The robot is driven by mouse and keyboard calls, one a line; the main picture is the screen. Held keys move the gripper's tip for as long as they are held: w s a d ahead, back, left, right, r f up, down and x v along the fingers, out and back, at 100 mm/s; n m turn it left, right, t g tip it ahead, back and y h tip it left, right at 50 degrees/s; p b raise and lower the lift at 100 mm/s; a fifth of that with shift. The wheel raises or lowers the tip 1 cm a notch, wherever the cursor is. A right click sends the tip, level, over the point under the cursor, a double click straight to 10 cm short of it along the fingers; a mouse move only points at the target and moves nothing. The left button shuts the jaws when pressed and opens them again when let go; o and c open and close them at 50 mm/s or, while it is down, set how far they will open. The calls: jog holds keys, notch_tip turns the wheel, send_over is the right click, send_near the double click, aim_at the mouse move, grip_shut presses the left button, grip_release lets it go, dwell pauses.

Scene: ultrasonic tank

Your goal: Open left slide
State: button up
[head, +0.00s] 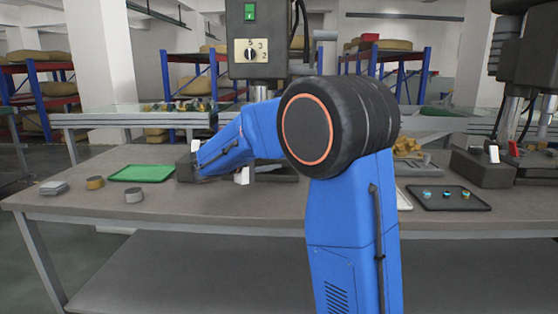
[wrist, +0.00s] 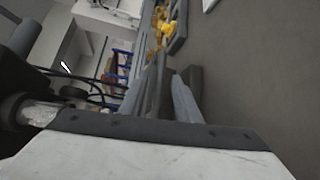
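A dark block (head: 186,170) with an upright white piece (head: 195,146) stands at the left of the bench, beside the end of my blue forearm. It may be part of the left slide, but its sliding part cannot be made out. In the wrist view, my gripper (wrist: 172,90) shows as narrow grey parts pointing up the picture from a dark bar and a white body. A dark block (wrist: 196,78) shows just past them. Whether they touch it, and whether the fingers are apart, is unclear. My arm hides much of the middle machine.
A green tray (head: 141,173), a brass ring (head: 95,182) and a grey cylinder (head: 134,195) lie left on the bench. A black tray (head: 448,197) with small coloured parts lies right, near another dark block (head: 482,168). A control box (head: 258,40) hangs above. The front left bench is mostly clear.

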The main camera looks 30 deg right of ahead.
jog(key=shift+x, duration=1.35)
grip_shut()
jog(key=shift+s, duration=0.15)
jog(key=s+a, duration=1.1)
jog(key=s, duration=0.5)
